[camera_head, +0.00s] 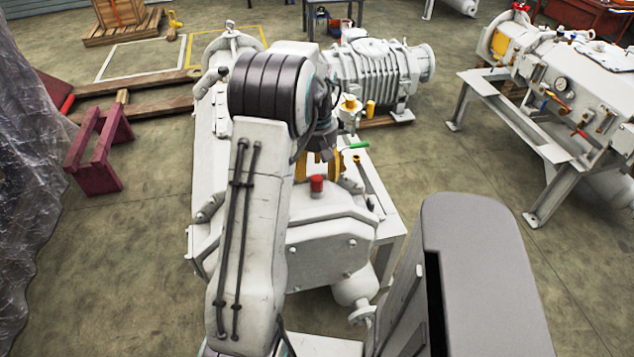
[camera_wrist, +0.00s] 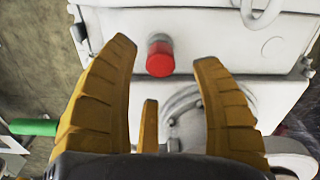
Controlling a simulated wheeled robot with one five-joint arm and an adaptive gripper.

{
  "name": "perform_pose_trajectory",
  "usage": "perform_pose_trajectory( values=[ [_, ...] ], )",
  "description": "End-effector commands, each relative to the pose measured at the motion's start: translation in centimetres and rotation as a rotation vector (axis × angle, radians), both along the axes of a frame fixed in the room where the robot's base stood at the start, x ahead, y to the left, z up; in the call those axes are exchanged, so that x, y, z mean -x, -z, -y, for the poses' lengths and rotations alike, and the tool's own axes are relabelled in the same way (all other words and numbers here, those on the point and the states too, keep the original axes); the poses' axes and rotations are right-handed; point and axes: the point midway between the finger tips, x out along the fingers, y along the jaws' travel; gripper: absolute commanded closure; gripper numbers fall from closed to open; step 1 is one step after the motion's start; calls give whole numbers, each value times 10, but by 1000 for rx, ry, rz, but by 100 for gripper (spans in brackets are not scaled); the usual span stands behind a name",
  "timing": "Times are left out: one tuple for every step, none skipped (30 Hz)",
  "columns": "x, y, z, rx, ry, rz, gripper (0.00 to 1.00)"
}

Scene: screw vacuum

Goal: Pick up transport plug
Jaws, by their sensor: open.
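A red cylindrical plug (camera_head: 317,184), likely the transport plug, sits on top of the white machine (camera_head: 325,240) at its near end. In the wrist view the plug (camera_wrist: 160,60) shows between and just beyond the tips of two yellow fingers. My gripper (camera_wrist: 165,54) is open and empty, with a third finger partly in sight lower down. In the head view my gripper (camera_head: 320,165) is above and behind the plug, partly hidden by my arm. I cannot tell the exact gap between the fingers and the plug.
A green handle (camera_head: 353,146) sticks out beside my gripper; a green bar also shows in the wrist view (camera_wrist: 35,127). A ribbed white pump (camera_head: 375,75) stands behind. Another white machine on a metal stand (camera_head: 560,110) is at right. A dark red trestle (camera_head: 98,150) is at left.

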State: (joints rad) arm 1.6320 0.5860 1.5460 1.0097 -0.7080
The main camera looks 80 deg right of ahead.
Motion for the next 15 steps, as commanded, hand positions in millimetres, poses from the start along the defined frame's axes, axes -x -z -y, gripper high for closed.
perform_pose_trajectory(
  values=[
    [0, 7, -2, -4, 0, 1, 41],
    [0, 11, -2, -5, 0, 0, 41],
    [0, 16, -2, -4, 0, 0, 41],
    [0, 19, -2, -4, 0, 0, 41],
    [0, 22, -2, -3, 0, 0, 41],
    [0, 26, -2, -3, 0, 0, 41],
    [0, 28, -2, -3, 0, 0, 41],
    [0, 30, -2, -3, 0, 0, 41],
    [0, 32, -2, -1, 0, 0, 41],
    [0, 33, -1, 0, 0, 0, 41],
    [0, 34, -1, 0, 0, 0, 41],
    [0, 34, -1, 0, 0, 0, 41],
    [0, 34, -1, 0, 0, 0, 41],
    [0, 34, -1, 0, 0, 0, 41],
    [0, 34, -1, 0, 0, 0, 41]
  ],
)
